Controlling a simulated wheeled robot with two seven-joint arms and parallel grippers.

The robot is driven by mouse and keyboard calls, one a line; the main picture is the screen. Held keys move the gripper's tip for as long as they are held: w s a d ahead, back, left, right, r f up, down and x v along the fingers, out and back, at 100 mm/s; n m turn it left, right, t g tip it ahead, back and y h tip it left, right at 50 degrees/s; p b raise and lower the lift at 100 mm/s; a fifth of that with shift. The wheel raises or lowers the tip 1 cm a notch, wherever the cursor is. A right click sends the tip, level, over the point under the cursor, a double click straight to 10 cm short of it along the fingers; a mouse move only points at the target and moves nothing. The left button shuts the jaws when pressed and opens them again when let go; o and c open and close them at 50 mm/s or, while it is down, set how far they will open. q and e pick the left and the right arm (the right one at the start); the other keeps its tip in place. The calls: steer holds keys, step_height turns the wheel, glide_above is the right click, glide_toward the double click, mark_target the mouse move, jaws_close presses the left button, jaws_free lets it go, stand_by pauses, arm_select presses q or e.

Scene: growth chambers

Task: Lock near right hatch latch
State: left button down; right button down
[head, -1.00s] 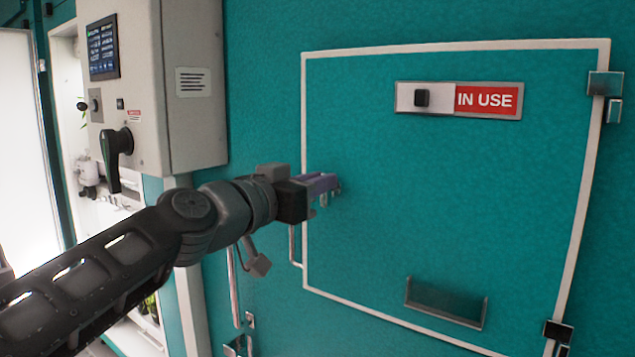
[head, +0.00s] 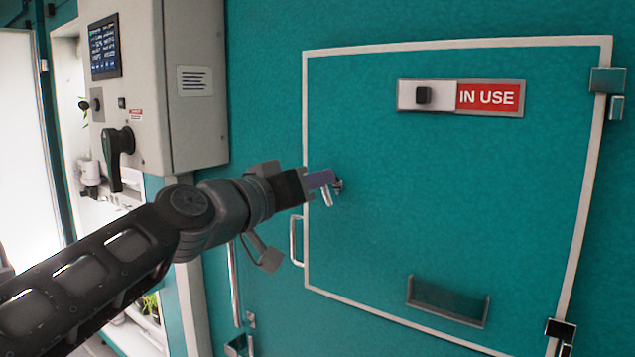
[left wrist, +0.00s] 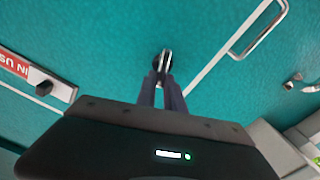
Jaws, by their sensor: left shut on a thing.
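The teal hatch (head: 440,190) is framed by a pale border and looks closed. Its small latch (head: 338,186) sits near the left edge of the hatch, partly hidden by my left gripper (head: 326,183). In the left wrist view the latch (left wrist: 164,58) has a dark base and a shiny lever, which lies between the tips of my left gripper (left wrist: 162,80). The gripper is shut on this lever. My right gripper is in neither view.
A slider sign (head: 460,97) reading IN USE is on the upper hatch, with a shallow holder (head: 447,302) below. A metal handle (head: 297,241) stands out left of the hatch border. A grey control cabinet (head: 195,90) with a black rotary handle (head: 115,155) projects at the left.

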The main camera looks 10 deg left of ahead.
arm_select(q)
steer(key=n, duration=0.4)
steer(key=f+n, duration=0.1)
steer(key=n, duration=0.4)
steer(key=a+n, duration=0.1)
steer(key=n, duration=0.3)
steer(key=shift+w+f+n, duration=0.25)
steer(key=shift+f+n, duration=0.05)
steer(key=shift+f, duration=0.05)
steer(key=c, duration=1.4)
jaws_free()
steer(key=shift+c, duration=0.2)
steer(key=shift+s, duration=0.1)
steer(key=b+v, duration=0.1)
steer(key=v, duration=0.6)
steer(key=shift+s, duration=0.3)
